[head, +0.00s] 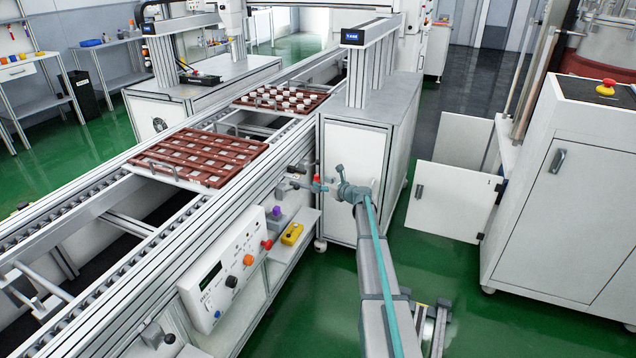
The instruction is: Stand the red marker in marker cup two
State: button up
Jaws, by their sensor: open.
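My gripper (287,178) is open at the end of my arm, beside the conveyor's near side and above a small side shelf (298,236). A small red piece (316,184) shows close to my wrist; I cannot tell whether it is the red marker or another part. A purple-topped item (276,212) stands at the shelf's back, by a small grey holder. I cannot make out marker cup two or any cup number at this size. Nothing clearly shows between my fingers.
A yellow box (292,234) lies on the shelf. A control panel (228,278) with knobs juts out to its left. Brown trays (200,157) sit on the conveyor. A white cabinet (358,170) stands behind my wrist.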

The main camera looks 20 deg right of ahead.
jog(key=v, duration=0.8)
jog(key=s+a+f+n+g+y, duration=0.1)
jog(key=s+a+f+n+g, duration=0.25)
jog(key=s+a+f, duration=0.5)
jog(key=s+a+f+n+g+y, duration=0.1)
jog(key=s+a+f+n+g, duration=0.3)
jog(key=a+f, duration=0.75)
jog(key=s+a+f+n+g, duration=0.2)
jog(key=s+a+f+n, duration=0.3)
jog(key=s, duration=0.4)
jog(key=s+a+f+n+g, duration=0.2)
jog(key=s+a+f+n, duration=0.3)
jog(key=s, duration=0.4)
jog(key=s+a+f+n+g+h, duration=0.1)
jog(key=s+a+f+n+g, duration=0.2)
jog(key=s, duration=0.8)
jog(key=s+a+f+n+g+h, duration=0.1)
jog(key=s+a+f+n+g, duration=0.25)
jog(key=s, duration=0.65)
jog(key=s+d+n+g+h, duration=0.1)
jog(key=s+n, duration=0.3)
jog(key=s, duration=0.6)
jog(key=s+d+n+g+h, duration=0.2)
jog(key=s+n+g+h, duration=0.1)
jog(key=s, duration=0.7)
jog(key=shift+r+n+h, duration=0.2)
jog(key=shift+n+h, duration=0.1)
jog(key=shift+n, duration=0.5)
